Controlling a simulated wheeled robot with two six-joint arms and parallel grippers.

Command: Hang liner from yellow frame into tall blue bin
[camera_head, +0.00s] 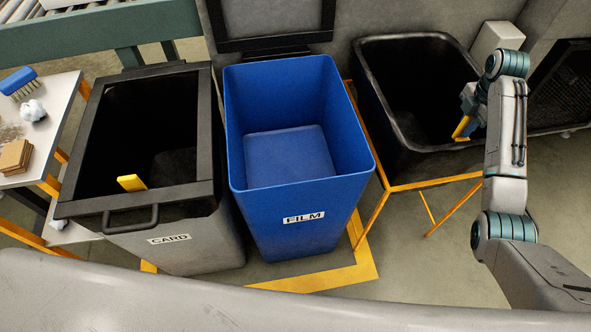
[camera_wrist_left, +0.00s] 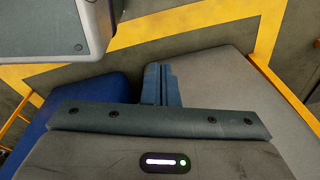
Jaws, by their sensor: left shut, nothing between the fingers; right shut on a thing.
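The tall blue bin (camera_head: 300,215), labelled FILM, stands upright in the middle of the head view, open and empty. To its right, a black liner (camera_head: 425,140) hangs with its mouth open in a thin yellow frame (camera_head: 440,183). My right gripper (camera_head: 465,126) is at the liner's right side, shut on what looks like its yellow tab (camera_head: 462,128); the arm partly hides the contact. My left gripper (camera_wrist_left: 161,84) shows only in the left wrist view, shut and empty, above the floor near the blue bin (camera_wrist_left: 90,97).
A grey CARD bin (camera_head: 195,250) with a black rim and a yellow piece (camera_head: 132,183) inside stands left of the blue bin. A table (camera_head: 50,140) holding a blue brush (camera_head: 18,82) is farther left. Yellow tape (camera_head: 340,278) marks the floor. A conveyor (camera_head: 95,28) runs behind.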

